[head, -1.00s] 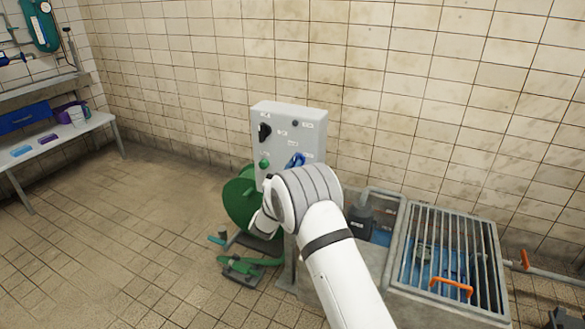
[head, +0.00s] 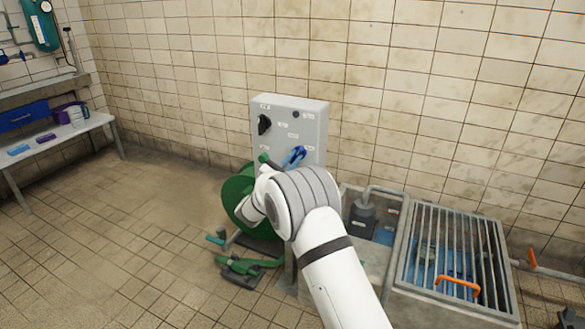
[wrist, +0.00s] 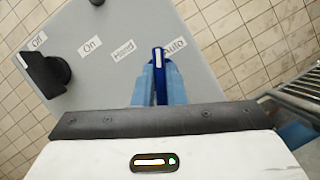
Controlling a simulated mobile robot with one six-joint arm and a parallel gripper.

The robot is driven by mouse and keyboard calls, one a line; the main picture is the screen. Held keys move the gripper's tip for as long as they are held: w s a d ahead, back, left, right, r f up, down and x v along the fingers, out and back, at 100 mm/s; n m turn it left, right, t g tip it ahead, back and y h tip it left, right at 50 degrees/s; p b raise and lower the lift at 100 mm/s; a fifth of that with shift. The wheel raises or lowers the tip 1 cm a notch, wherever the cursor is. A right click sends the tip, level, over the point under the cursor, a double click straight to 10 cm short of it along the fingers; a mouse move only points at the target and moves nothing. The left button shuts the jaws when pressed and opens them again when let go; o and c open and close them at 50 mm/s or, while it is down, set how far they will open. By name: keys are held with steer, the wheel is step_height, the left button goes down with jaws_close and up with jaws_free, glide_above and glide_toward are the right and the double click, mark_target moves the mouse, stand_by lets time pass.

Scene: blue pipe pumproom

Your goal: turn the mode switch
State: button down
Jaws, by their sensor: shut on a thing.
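The mode switch (wrist: 159,68) is a dark blue lever with a white line, on a grey control panel (head: 289,107). In the wrist view its tip lies between the labels "Hand" (wrist: 123,50) and "Auto" (wrist: 175,46), closer to "Auto" and over that label's left edge. My gripper (wrist: 157,82) is shut on the lever, with a light blue finger on each side. In the head view the blue lever (head: 295,156) shows low on the panel, just above my white wrist, which hides the panel's lower part.
A black knob (wrist: 48,73) sits by "Off" and "On" labels. A green button (head: 263,157) is left of the lever. A green reel (head: 236,196) stands at the panel's left, a grated basin (head: 455,257) at right. The floor at left is clear.

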steer(key=m+g+b, duration=0.1)
steer(key=m+b, duration=0.1)
steer(key=m, duration=0.2)
steer(key=m+g+h+b, duration=0.1)
steer(key=m+g+b, duration=0.1)
steer(key=m, duration=0.2)
steer(key=shift+a, duration=0.1)
steer(key=shift+h, duration=0.3)
steer(key=c, duration=1.5)
jaws_free()
steer(key=p+v, duration=0.2)
steer(key=v, duration=0.5)
steer(key=shift+s+a, duration=0.25)
